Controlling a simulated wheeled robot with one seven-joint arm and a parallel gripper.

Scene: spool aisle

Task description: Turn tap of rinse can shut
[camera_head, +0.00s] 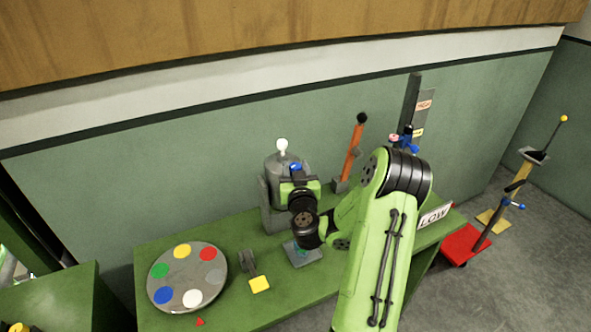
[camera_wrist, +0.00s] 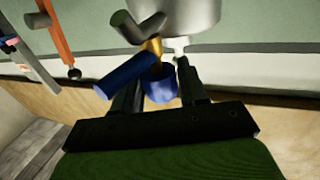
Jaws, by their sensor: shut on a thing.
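The rinse can (camera_head: 277,165) is a grey can with a white knob on top, standing on the green bench against the wall. Its underside and body also show in the wrist view (camera_wrist: 195,12). The tap has a brass stem (camera_wrist: 154,45) and a blue handle (camera_wrist: 123,73); a bit of blue shows in the head view (camera_head: 296,167). My gripper (camera_wrist: 158,80) is at the front of the can, its dark fingers closed on either side of a blue part of the tap. My gripper and wrist hide most of the tap in the head view.
A grey disc with coloured spots (camera_head: 215,282) and a yellow tag (camera_head: 259,284) lie on the bench at left. An orange lever (camera_head: 352,152) stands right of the can. A LOW sign (camera_head: 434,215) is at the bench's right end. A red base (camera_head: 461,243) stands on the floor.

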